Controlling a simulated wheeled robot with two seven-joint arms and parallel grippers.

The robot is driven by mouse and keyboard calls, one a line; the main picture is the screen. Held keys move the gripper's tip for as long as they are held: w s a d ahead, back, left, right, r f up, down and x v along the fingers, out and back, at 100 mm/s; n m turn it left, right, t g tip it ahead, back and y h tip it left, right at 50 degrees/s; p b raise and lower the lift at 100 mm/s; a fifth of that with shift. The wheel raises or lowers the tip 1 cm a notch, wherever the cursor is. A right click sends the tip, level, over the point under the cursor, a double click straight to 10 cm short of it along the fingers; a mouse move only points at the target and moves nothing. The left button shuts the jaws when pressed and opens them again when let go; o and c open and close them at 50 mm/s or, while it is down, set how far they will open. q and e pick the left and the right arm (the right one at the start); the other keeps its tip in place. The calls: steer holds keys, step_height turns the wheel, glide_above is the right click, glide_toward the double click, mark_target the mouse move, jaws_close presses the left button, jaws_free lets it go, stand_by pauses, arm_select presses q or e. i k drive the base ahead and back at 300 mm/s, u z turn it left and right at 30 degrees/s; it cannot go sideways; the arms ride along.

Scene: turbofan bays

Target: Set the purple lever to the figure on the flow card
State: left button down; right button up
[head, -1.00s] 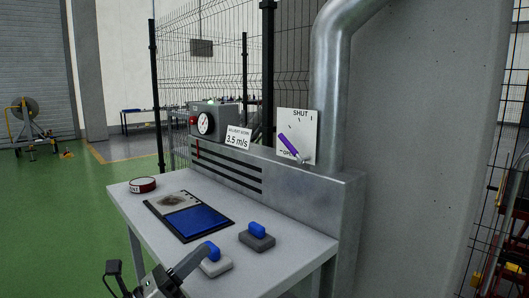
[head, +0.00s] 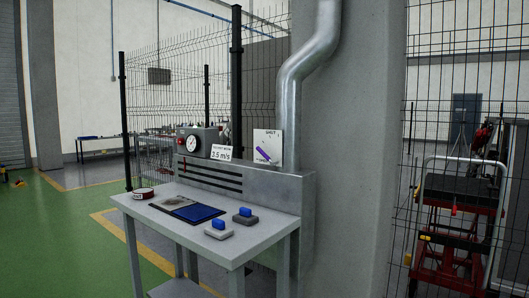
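The purple lever (head: 264,154) sits on a white plate (head: 267,138) fixed on the duct box at the back of the bench. The plate reads SHUT at the top; its lower word is too small to read now. The lever slants from upper left to lower right. The flow card (head: 222,153) reads 3.5 m/s and stands left of the plate. A round dial gauge (head: 193,144) is on a grey box left of the card; its reading is too small to tell. Neither of my grippers shows in the head view now.
The bench (head: 248,248) holds a dark mat with a blue pad (head: 203,213), two blocks with blue handles (head: 245,216) (head: 219,230) and a round tin (head: 144,193). A metal pipe (head: 289,110) rises behind. A red cart (head: 453,235) stands right.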

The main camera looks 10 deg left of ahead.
mark_target(259, 150)
steer(key=z, duration=0.2)
steer(key=i, duration=1.25)
steer(key=u, duration=0.3)
